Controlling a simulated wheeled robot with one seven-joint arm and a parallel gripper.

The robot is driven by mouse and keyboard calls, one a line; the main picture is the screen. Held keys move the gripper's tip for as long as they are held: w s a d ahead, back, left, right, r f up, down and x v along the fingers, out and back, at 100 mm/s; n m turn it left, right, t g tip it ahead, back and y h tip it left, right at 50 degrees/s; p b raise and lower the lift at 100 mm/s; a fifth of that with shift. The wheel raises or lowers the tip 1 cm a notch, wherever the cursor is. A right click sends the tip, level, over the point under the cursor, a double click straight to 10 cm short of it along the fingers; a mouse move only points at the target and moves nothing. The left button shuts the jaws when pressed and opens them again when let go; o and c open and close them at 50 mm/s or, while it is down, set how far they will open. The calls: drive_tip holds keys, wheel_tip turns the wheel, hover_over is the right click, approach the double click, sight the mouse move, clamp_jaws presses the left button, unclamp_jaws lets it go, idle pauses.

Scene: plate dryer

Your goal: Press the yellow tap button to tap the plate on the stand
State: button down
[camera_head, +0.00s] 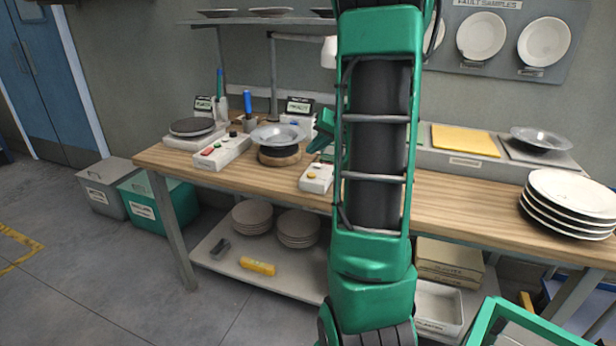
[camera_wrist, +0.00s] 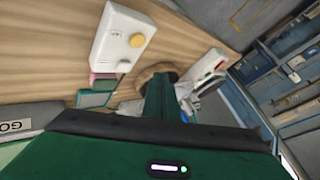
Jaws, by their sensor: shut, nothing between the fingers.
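The yellow tap button (camera_head: 313,175) sits on a small white box (camera_head: 317,184) near the front edge of the wooden bench. In the wrist view the button (camera_wrist: 137,40) and its white box (camera_wrist: 112,48) show at upper left, apart from my gripper. A grey metal plate (camera_head: 278,134) rests on a round wooden stand (camera_head: 279,157), left of and behind the box. My gripper (camera_head: 322,132) is shut and empty, raised just right of the plate; my arm hides part of it. In the wrist view its green fingers (camera_wrist: 160,98) stand together.
A stack of white plates (camera_head: 568,204) stands on the right of the bench. A yellow pad (camera_head: 464,140) lies behind.

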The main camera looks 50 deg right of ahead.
sight(314, 176)
drive_tip(key=shift+f, duration=2.75)
drive_tip(key=shift+f, duration=0.4)
drive_tip(key=shift+f, duration=0.45)
idle(0.6)
drive_tip(key=shift+r, duration=0.9)
drive_tip(key=shift+r, duration=2.5)
